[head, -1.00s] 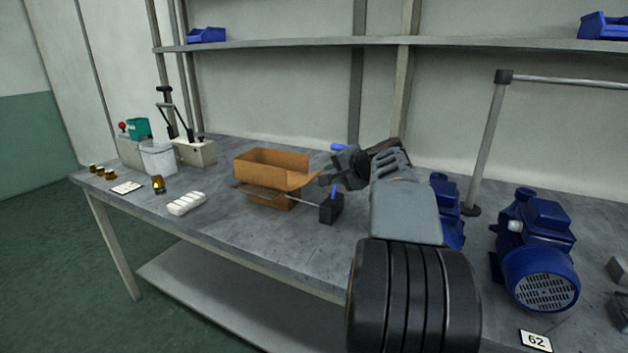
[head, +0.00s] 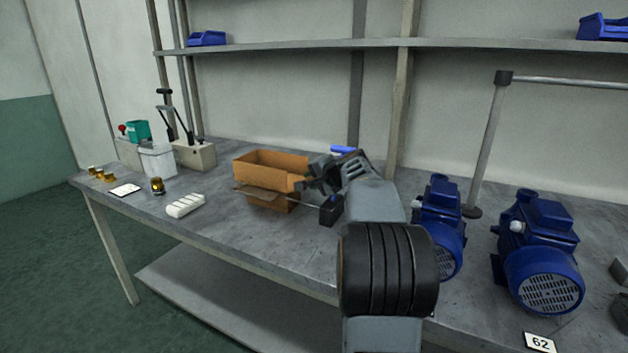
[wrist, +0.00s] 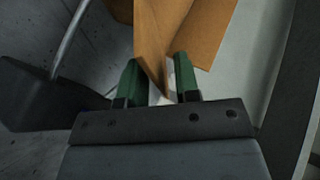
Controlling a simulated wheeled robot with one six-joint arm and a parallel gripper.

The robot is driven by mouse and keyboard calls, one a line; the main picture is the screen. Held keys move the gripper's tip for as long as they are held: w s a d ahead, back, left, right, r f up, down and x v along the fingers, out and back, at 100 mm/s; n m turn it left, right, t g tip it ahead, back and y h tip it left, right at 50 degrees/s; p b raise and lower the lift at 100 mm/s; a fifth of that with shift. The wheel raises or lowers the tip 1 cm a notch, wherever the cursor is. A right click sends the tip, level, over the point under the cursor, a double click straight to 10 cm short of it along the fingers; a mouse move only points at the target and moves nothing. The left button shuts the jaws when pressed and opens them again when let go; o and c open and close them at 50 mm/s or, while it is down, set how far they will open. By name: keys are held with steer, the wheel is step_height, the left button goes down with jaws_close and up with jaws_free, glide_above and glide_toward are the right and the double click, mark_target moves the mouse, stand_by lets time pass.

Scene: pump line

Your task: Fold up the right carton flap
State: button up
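The open brown carton (head: 270,165) stands on the bench in the middle of the head view. Its front flap (head: 255,190) hangs outward. My gripper (head: 308,180) is at the carton's right side and hides the right flap there. In the wrist view my gripper (wrist: 159,80) has its two green fingers apart. A brown cardboard corner (wrist: 152,50) of the carton reaches down between the fingertips. More cardboard shows beyond the right finger. I cannot tell whether either finger touches it.
A dark block (head: 330,212) with a thin rod stands just right of the carton; in the wrist view it is left of my gripper. Blue pumps (head: 440,215) stand to the right. A white part (head: 186,205) lies to the left. The front bench is clear.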

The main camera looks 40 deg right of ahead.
steer(key=shift+c, duration=0.3)
jaws_close()
